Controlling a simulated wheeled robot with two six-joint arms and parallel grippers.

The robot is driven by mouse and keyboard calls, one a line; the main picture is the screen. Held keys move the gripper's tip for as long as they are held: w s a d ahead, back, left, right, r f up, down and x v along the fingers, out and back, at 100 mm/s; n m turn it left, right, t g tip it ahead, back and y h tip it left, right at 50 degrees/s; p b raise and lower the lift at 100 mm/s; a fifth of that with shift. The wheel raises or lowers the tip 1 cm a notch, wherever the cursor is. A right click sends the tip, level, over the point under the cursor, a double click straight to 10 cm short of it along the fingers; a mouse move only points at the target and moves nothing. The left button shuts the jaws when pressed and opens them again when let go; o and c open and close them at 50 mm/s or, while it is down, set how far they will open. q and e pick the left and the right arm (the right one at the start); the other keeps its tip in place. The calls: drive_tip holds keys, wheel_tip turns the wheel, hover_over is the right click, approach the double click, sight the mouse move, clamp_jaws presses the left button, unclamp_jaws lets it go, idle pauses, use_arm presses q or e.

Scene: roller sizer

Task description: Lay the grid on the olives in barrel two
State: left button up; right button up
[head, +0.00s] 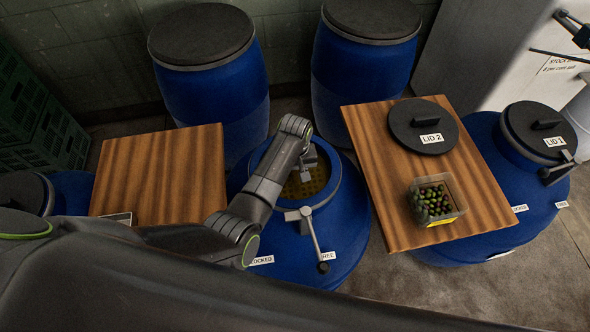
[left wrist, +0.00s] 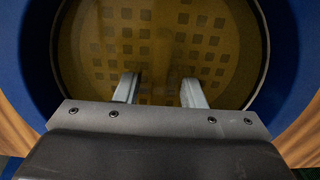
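Barrel two (head: 345,225) is the open blue barrel in the middle of the head view, with a lever (head: 314,238) at its rim. The grid (left wrist: 205,40), a round plate with square holes, fills the barrel mouth in the left wrist view, in yellow-brown colour. It looks level. No olives can be made out under it. My left gripper (head: 305,176) is in the barrel mouth above the grid. Its two fingers (left wrist: 158,92) are apart, with nothing visibly held between them. Whether the fingertips touch the grid cannot be told.
Lid 2 (head: 405,120) and a clear box of olives (head: 450,188) stand on the right wooden board (head: 395,210). A bare board (head: 160,165) is at left. Lid 1 (head: 535,122) covers the right barrel. Two closed barrels (head: 215,90) (head: 360,75) stand behind. Green crates (head: 40,120) stand at far left.

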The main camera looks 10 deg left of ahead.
sight(295, 173)
use_arm(q)
wheel_tip(295, 173, up, 12)
drive_tip(key=shift+r+b, duration=0.15)
drive_tip(key=shift+b, duration=0.3)
idle(0.5)
